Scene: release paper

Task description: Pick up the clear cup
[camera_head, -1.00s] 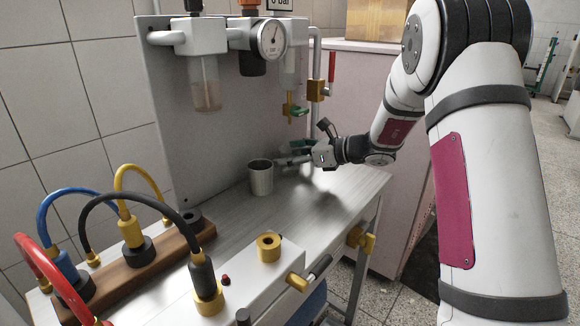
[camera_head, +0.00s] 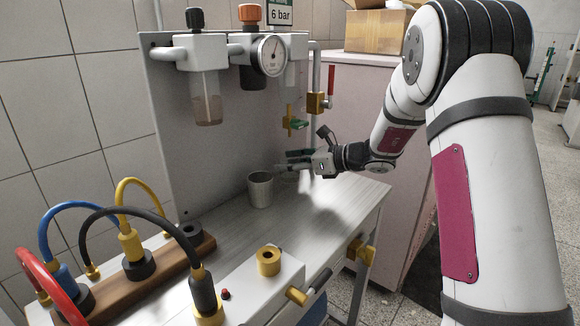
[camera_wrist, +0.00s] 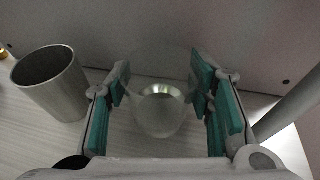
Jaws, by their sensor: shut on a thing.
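The clear cup (camera_wrist: 158,108) is see-through and shows in the wrist view between the two teal-padded fingers. My gripper (camera_wrist: 160,100) is shut on its sides. In the head view my gripper (camera_head: 292,161) is above the bench, just right of and behind a grey metal cup. The clear cup can hardly be made out there. I cannot tell how far its base is from the bench surface.
The metal cup (camera_head: 260,190) stands upright on the bench (camera_head: 300,215), close by; it also shows left of my fingers in the wrist view (camera_wrist: 50,85). An upright panel (camera_head: 200,150) with a gauge (camera_head: 271,55) and valves is behind. Coloured hoses fill the front left.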

